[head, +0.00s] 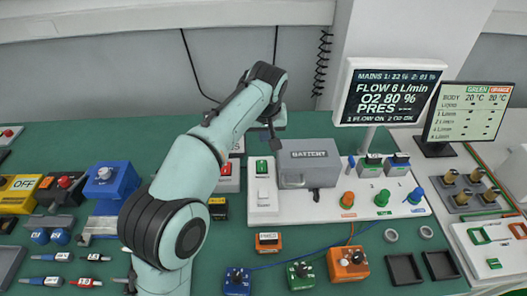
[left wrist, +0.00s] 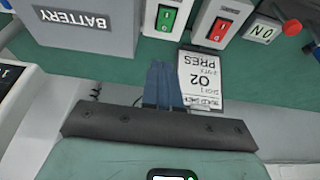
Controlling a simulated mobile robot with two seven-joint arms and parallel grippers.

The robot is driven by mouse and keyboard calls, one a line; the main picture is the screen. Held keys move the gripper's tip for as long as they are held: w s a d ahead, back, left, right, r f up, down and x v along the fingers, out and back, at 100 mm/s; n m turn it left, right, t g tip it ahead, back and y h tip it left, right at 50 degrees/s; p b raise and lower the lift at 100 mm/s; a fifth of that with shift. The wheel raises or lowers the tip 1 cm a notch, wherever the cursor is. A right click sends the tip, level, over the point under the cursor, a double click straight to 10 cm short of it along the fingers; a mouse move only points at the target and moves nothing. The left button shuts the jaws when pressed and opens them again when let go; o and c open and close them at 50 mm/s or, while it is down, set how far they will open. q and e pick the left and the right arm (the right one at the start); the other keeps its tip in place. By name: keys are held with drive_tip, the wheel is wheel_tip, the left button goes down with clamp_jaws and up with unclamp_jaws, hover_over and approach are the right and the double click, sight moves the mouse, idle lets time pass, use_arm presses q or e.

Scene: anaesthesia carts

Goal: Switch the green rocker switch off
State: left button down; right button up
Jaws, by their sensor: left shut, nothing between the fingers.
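The green rocker switch (head: 262,167) sits on the upper left of the white panel, left of the grey battery box (head: 309,165). In the left wrist view the green rocker switch (left wrist: 165,19) shows at the top, in a light housing; its marks are too small to read surely. My left gripper (head: 272,140) hangs just beyond the switch in the head view, apart from it. In the left wrist view its blue fingers (left wrist: 163,84) are together and empty, below the switch in the picture. My right gripper is not in view.
A red rocker switch (head: 226,168) stands close to the left of the green one. A white card (left wrist: 204,80) lies by my fingertips in the left wrist view. The panel (head: 330,212) also carries coloured knobs. Monitors (head: 388,92) stand behind at right.

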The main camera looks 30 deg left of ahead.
sight(263, 162)
use_arm(q)
drive_tip(key=shift+s+d, duration=0.1)
drive_tip(key=shift+s, duration=0.05)
drive_tip(key=b+x, duration=0.1)
drive_tip(key=x, duration=1.2)
drive_tip(key=shift+s+d+b, duration=0.1)
drive_tip(key=shift+s+b, duration=0.1)
drive_tip(key=shift+b, duration=0.2)
drive_tip(key=shift+f, duration=0.55)
